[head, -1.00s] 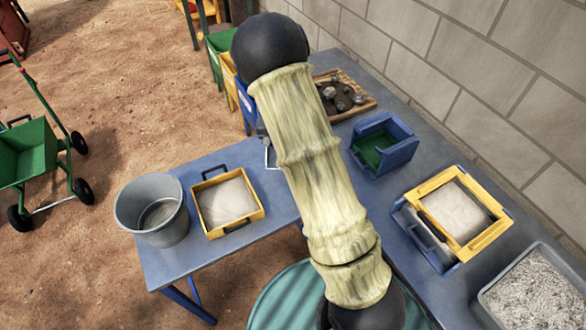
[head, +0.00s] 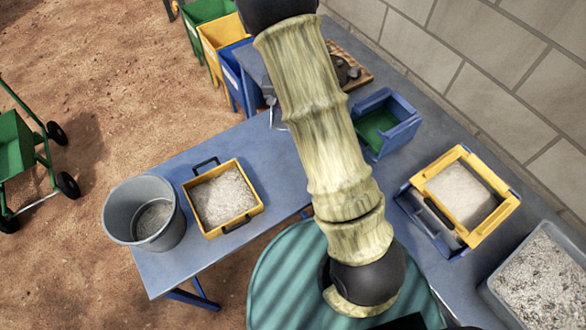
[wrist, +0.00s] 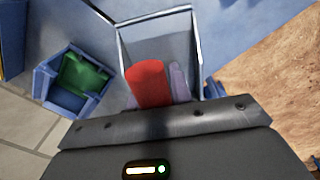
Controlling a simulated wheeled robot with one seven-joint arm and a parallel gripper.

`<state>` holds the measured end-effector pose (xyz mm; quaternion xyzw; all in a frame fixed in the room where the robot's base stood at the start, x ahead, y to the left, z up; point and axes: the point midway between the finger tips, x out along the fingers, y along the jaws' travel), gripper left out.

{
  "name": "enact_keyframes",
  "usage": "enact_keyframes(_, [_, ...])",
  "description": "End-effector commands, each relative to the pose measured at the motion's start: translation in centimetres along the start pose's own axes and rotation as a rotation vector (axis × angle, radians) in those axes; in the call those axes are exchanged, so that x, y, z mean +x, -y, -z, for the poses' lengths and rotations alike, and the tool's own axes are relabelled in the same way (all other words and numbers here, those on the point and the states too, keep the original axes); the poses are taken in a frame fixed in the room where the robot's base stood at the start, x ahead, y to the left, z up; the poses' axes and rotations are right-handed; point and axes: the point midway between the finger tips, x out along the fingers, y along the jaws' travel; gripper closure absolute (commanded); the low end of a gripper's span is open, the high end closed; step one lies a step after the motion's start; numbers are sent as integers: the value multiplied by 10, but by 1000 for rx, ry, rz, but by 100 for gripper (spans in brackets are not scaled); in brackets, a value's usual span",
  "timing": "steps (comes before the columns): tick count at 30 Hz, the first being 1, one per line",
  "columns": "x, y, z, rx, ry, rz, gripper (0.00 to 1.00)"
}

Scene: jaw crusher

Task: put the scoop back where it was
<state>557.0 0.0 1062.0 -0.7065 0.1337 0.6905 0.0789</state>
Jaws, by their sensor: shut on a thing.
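The scoop's red handle (wrist: 148,84) is in my gripper (wrist: 158,90) in the wrist view, with the fingers shut on it. The scoop's metal pan (wrist: 158,38) has pale rims and extends away from the handle over the blue bench. In the head view my forearm hides the gripper and most of the scoop. Only a small metallic edge, probably the scoop's (head: 275,116), shows at the forearm's left side. I cannot tell whether the pan touches the bench.
A blue bin with a green inside (head: 414,127) stands on the bench (head: 262,147); it also shows in the wrist view (wrist: 47,83). A grey bucket (head: 118,231), yellow-framed trays (head: 257,208) and (head: 452,162), and a grey tray of gravel (head: 489,287) occupy the bench. A block wall bounds the right.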

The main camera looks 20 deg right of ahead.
Motion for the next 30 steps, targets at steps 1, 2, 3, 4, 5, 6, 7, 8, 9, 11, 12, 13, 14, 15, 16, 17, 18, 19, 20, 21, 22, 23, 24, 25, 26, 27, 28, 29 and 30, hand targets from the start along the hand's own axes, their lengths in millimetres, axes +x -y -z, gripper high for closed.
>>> enact_keyframes(1, [2, 0, 0, 1, 0, 0, 100])
enact_keyframes(2, [4, 0, -1, 3, 0, 0, 100])
enact_keyframes(3, [7, -1, -2, 6, 1, 0, 100])
enact_keyframes(4, [10, -1, -3, 9, 2, 0, 100])
enact_keyframes(5, [14, -1, -4, 14, 3, 1, 100])
enact_keyframes(6, [19, -2, -6, 21, 4, 1, 100])
enact_keyframes(7, [24, -2, -8, 25, 5, 1, 100])
enact_keyframes(8, [29, -2, -11, 30, 6, 1, 100])
enact_keyframes(9, [36, -3, -14, 40, 8, 2, 100])
enact_keyframes(11, [47, -5, -19, 55, 10, 1, 100])
enact_keyframes(12, [54, -5, -22, 65, 12, 2, 100])
enact_keyframes(13, [59, -6, -25, 72, 11, 2, 100])
enact_keyframes(14, [64, -7, -27, 78, 12, 1, 100])
enact_keyframes(15, [71, -7, -31, 87, 13, 2, 100])
enact_keyframes(16, [76, -8, -33, 95, 13, 2, 100])
enact_keyframes(17, [81, -9, -36, 101, 12, 1, 100])
enact_keyframes(18, [87, -9, -39, 111, 14, 1, 100])
enact_keyframes(19, [92, -10, -42, 116, 14, 1, 100])
enact_keyframes(20, [97, -10, -44, 123, 13, 1, 100])
enact_keyframes(21, [103, -11, -48, 132, 14, 0, 100])
enact_keyframes(22, [108, -12, -50, 137, 14, -1, 100])
enact_keyframes(23, [112, -12, -52, 142, 13, -1, 100])
enact_keyframes(24, [116, -12, -55, 150, 13, -1, 100])
enact_keyframes(25, [118, -13, -57, 153, 12, -2, 100])
enact_keyframes(26, [121, -13, -59, 157, 12, -2, 100])
enact_keyframes(27, [122, -14, -60, 161, 12, -2, 100])
enact_keyframes(28, [123, -14, -61, 163, 11, -2, 100])
enact_keyframes(29, [124, -14, -62, 165, 11, -2, 100])
enact_keyframes(30, [124, -14, -62, 167, 10, -2, 100])
